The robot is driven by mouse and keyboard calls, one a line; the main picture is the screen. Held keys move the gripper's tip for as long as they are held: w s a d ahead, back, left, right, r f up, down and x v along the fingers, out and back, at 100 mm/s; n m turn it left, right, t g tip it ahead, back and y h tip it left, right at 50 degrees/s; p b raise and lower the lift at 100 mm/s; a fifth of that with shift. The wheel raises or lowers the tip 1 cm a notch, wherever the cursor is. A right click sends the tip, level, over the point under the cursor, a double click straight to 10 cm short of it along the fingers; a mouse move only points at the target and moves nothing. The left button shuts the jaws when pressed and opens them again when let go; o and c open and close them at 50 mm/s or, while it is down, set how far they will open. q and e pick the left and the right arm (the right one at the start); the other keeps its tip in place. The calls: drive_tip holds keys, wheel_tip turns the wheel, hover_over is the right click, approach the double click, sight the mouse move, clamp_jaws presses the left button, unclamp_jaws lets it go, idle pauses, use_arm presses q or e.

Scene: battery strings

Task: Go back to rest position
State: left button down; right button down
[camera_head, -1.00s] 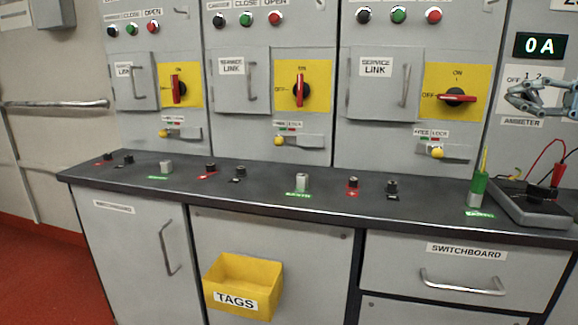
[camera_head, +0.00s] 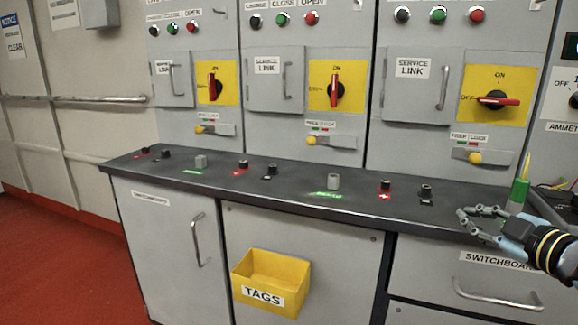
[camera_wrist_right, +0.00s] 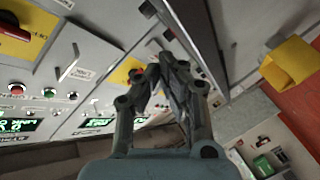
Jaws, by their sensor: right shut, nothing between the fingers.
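My right gripper (camera_head: 470,220) comes in from the right edge in the head view, its fingers pointing left in front of the counter's right end. It is shut and empty. In the wrist view the closed fingers (camera_wrist_right: 160,75) meet at the middle, with nothing between them. The gripper stands near a green and yellow upright piece (camera_head: 519,190) on the counter, and my wrist partly covers the area just right of it. I cannot tell how far the fingers are from the counter edge. My left gripper is not in view.
A dark counter (camera_head: 300,190) bears several terminals. Behind it stand grey panels with red rotary switches (camera_head: 497,100) on yellow plates. A yellow TAGS bin (camera_head: 270,280) and a drawer handle (camera_head: 498,297) stick out in front. Red floor (camera_head: 60,250) is clear at left.

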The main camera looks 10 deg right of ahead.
drive_tip(key=s+a+f+m+g+h, duration=0.3)
drive_tip(key=s+a+f+m+g, duration=0.4)
drive_tip(key=s, duration=0.5)
drive_tip(key=s+a+f+m+g+y, duration=0.1)
drive_tip(key=s+a+g, duration=0.2)
drive_tip(key=s+a, duration=0.35)
drive_tip(key=s+a+f+m+g, duration=0.1)
drive_tip(key=s+a+m+g, duration=0.15)
drive_tip(key=s, duration=0.75)
wheel_tip(320, 180, down, 27)
drive_tip(key=s+d+g, duration=0.2)
drive_tip(key=s, duration=0.1)
drive_tip(key=s+d+f, duration=0.1)
drive_tip(key=s+f, duration=1.4)
drive_tip(key=s, duration=0.2)
drive_tip(key=shift+s+d+g, duration=0.15)
drive_tip(key=shift+s+g, duration=0.1)
drive_tip(key=shift+g, duration=0.1)
